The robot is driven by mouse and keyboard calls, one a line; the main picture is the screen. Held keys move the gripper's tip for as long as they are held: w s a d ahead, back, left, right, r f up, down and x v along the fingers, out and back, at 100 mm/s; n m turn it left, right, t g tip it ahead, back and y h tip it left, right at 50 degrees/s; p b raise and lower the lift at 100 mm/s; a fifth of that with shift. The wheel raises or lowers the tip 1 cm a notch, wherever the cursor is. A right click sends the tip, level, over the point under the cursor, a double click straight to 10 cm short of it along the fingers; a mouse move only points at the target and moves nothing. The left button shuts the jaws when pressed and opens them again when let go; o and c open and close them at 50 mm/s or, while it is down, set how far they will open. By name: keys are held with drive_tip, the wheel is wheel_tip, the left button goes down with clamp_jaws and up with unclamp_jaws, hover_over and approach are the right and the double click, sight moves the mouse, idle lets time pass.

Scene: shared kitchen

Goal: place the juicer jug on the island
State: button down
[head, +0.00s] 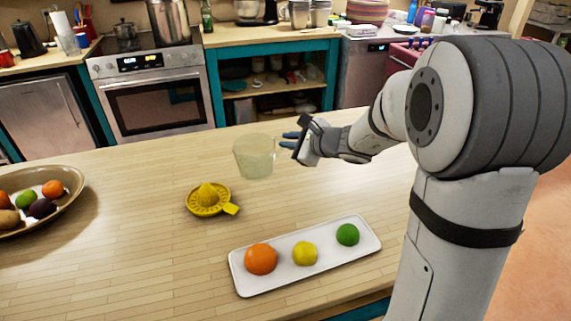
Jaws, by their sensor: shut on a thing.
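The juicer jug (254,157) is a pale, see-through cup at the middle of the head view. The jug looks upright. I cannot tell whether its base touches the island or hangs just above it. The island (120,260) has a light wooden top that spreads across the view. The yellow juicer top (208,196) with its ridged cone lies on the island, apart from the jug, nearer to me and to the left.
A white tray (240,277) with an orange, a yellow and a green fruit lies at the front of the island. A brown fruit bowl (72,187) stands at the far left. The wood between bowl and juicer top is clear. An oven (155,95) stands behind the island.

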drive_tip(key=shift+f, duration=2.95)
drive_tip(key=shift+f+b, duration=0.25)
drive_tip(key=shift+b, duration=0.3)
drive_tip(key=c, duration=1.5)
unclamp_jaws()
drive_tip(key=shift+o, duration=0.2)
drive_tip(key=shift+r, duration=0.1)
